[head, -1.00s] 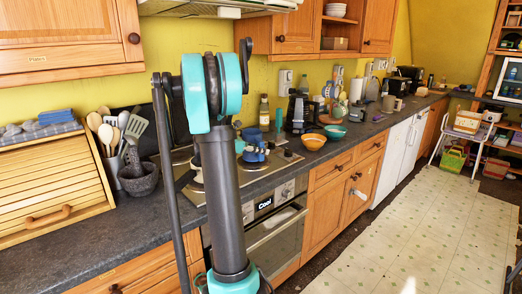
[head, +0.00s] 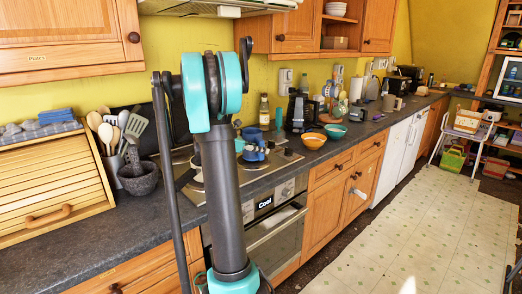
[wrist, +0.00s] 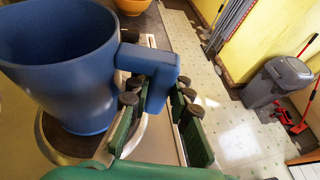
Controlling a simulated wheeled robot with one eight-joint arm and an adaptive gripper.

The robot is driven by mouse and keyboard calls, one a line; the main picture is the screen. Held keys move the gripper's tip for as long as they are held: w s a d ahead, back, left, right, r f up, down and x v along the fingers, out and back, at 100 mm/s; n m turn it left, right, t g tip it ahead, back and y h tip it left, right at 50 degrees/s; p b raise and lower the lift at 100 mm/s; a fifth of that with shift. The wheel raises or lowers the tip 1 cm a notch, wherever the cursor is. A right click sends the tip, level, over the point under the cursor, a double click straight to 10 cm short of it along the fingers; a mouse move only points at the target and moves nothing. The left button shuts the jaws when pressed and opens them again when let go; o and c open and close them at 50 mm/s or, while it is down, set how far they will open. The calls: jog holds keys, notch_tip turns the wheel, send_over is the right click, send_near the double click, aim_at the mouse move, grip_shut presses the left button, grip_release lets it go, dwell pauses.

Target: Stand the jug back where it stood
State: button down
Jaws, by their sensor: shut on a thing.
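The blue jug (wrist: 62,60) fills the upper left of the wrist view, upright, with its open top showing. Its handle (wrist: 160,72) points right, toward the jaws. My gripper (wrist: 158,100) is shut on this handle, with green-padded fingers on either side. Below the jug's base is a dark round hotplate (wrist: 52,143); I cannot tell whether the base touches it. In the head view the jug (head: 254,153) shows small over the stove, just right of my arm, which hides most of the gripper.
An orange bowl (head: 312,141) and a teal bowl (head: 336,132) stand on the counter right of the stove. A blue cup (head: 279,118) and a bottle (head: 264,112) stand behind. A stone mortar (head: 139,180) and utensils are at left. A grey bin (wrist: 280,80) stands on the floor.

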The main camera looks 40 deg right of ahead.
jog(key=shift+f, duration=0.65)
dwell(0.6)
jog(key=c, duration=1.3)
grip_release()
jog(key=shift+a, duration=0.1)
jog(key=shift+v, duration=3.9)
jog(key=v, duration=1.2)
